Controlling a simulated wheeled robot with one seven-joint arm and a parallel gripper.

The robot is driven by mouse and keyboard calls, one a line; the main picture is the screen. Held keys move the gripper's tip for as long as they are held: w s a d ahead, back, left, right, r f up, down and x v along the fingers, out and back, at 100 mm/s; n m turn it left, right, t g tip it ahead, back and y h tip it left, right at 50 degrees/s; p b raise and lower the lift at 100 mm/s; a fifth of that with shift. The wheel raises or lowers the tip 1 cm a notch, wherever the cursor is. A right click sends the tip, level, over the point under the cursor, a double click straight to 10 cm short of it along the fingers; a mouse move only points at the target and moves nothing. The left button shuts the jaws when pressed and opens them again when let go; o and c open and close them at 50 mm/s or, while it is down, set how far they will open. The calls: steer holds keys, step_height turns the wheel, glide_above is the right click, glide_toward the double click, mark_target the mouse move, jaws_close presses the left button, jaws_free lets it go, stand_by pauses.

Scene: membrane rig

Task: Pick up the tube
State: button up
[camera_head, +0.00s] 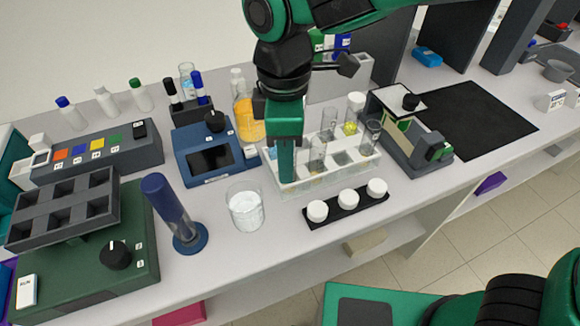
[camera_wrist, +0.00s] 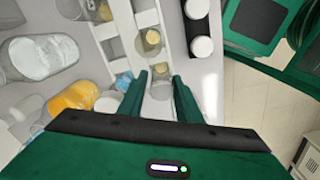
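A white rack (camera_head: 340,172) stands mid-bench and holds several clear tubes; one clear tube (camera_head: 317,152) stands just right of my gripper (camera_head: 286,180). The gripper points down over the rack's left end. In the wrist view my gripper (camera_wrist: 159,76) has its two green fingers apart, with a clear tube (camera_wrist: 161,91) showing between them. I cannot tell whether either finger touches it. Another tube (camera_wrist: 149,42) with yellowish contents is in the rack (camera_wrist: 118,22) beyond the fingertips. In the head view the fingers hide the rack's left end.
Three white-capped jars (camera_head: 348,198) sit on a black strip in front of the rack. An orange-filled bottle (camera_head: 249,122) is close behind my gripper. A black mat (camera_head: 470,120) at right is clear.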

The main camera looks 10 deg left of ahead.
steer(key=c, duration=0.7)
